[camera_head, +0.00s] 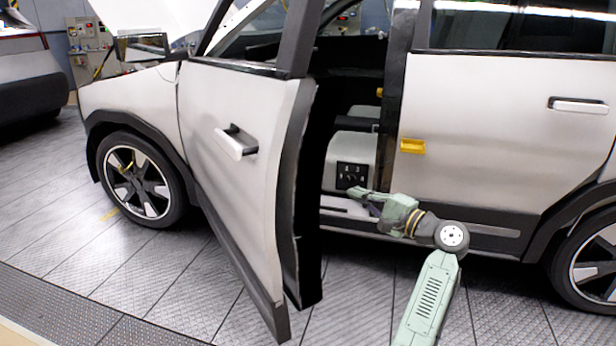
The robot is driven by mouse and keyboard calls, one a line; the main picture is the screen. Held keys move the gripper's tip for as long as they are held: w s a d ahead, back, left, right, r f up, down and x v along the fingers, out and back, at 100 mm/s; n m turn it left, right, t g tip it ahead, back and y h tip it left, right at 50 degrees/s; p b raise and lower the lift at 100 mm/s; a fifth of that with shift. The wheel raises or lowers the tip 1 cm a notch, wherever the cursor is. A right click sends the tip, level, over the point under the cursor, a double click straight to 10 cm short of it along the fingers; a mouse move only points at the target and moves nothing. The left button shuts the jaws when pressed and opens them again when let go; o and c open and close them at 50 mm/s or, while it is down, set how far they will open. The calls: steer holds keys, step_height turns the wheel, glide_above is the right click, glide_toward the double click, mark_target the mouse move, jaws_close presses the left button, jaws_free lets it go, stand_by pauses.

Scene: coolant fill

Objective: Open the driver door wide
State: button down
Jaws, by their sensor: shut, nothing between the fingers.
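The driver door (232,165) of the white car stands partly open, swung out toward me, with its free edge at the right. Its handle (235,142) is on the outer face. My gripper (352,193) is shut and empty. It is in the door opening, to the right of the door's free edge and in front of the sill. I cannot tell whether it touches the door's inner side; a small gap seems to show between them.
The closed rear door (500,130) is right of the opening, with a yellow latch piece (412,146) on the pillar side. The front wheel (140,180) is at the left. Grey floor (120,265) in front of the door is clear. Another car (30,75) stands far left.

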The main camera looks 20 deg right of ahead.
steer(key=w+a+r+p, duration=0.1)
steer(key=w+a+p, duration=0.3)
steer(key=w+a, duration=0.3)
steer(key=shift+w+a+r, duration=0.2)
steer(key=shift+w+a, duration=0.1)
steer(key=shift+a, duration=0.35)
